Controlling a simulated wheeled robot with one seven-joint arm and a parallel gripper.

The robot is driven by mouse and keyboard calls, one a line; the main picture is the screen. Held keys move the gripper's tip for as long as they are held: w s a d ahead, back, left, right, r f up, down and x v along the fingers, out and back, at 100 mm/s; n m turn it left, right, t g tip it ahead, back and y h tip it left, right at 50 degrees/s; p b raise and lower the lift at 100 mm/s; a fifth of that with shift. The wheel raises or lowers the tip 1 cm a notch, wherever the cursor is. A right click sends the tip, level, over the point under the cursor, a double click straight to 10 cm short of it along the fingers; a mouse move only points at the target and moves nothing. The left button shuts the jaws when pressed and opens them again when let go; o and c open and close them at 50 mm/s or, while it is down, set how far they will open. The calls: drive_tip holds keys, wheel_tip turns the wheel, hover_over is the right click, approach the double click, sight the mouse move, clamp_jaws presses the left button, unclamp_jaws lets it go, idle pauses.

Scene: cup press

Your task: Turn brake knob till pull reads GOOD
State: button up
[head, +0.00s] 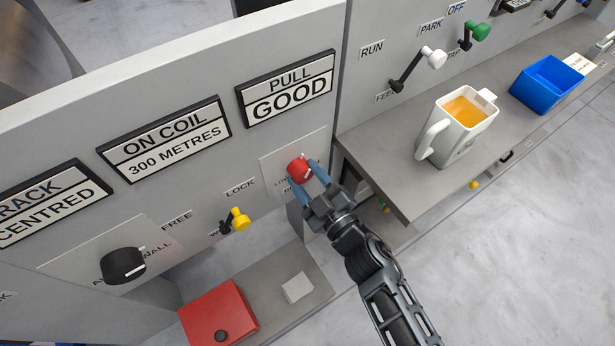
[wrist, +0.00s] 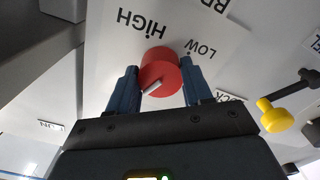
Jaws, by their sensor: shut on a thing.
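The red brake knob (head: 299,168) sits on a pale plate on the grey panel, below the pull sign. My gripper (head: 311,182) is shut on the knob, one blue finger on each side. In the wrist view the knob (wrist: 161,72) shows between my fingers (wrist: 158,85), with a white pointer mark at its lower edge. The labels HIGH and LOW show beside it. The pull sign (head: 287,88) reads GOOD. In the head view the gripper hides part of the plate's lettering.
A yellow-knobbed lever (head: 237,219) is left of the gripper, and it also shows in the wrist view (wrist: 276,115). A black knob (head: 123,265) is further left. A red box (head: 219,312) stands below. A white jug (head: 457,125) and blue bin (head: 547,83) stand on the right shelf.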

idle(0.3)
drive_tip(key=o, duration=1)
drive_tip(key=shift+o, duration=0.2)
drive_tip(key=v, duration=0.7)
drive_tip(key=shift+s+d+p, duration=0.25)
drive_tip(key=shift+s+p, duration=0.05)
drive_tip(key=shift+s, duration=0.05)
